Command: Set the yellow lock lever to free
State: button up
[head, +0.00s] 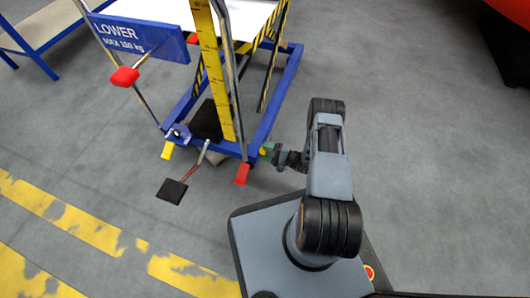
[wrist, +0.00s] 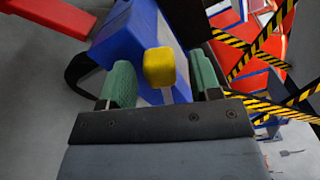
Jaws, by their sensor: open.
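The yellow lock lever (wrist: 160,66) shows in the wrist view as a yellow knob on a short pale stem, in front of a blue frame part. My gripper (wrist: 163,78) is open, with one green pad on each side of the knob. In the head view my gripper (head: 268,152) is at the near right corner of the blue lift table (head: 278,98). The lever is small and mostly hidden by the gripper there.
A red pedal (head: 242,173) sticks out just left of my gripper. Further left are a black foot pedal (head: 172,190) and another yellow tab (head: 167,150). A blue LOWER sign (head: 138,38) and red knob (head: 125,76) are above.

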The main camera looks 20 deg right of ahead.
jog(key=shift+w+a, duration=0.25)
jog(key=shift+a, duration=0.05)
jog(key=shift+c, duration=0.4)
grip_shut()
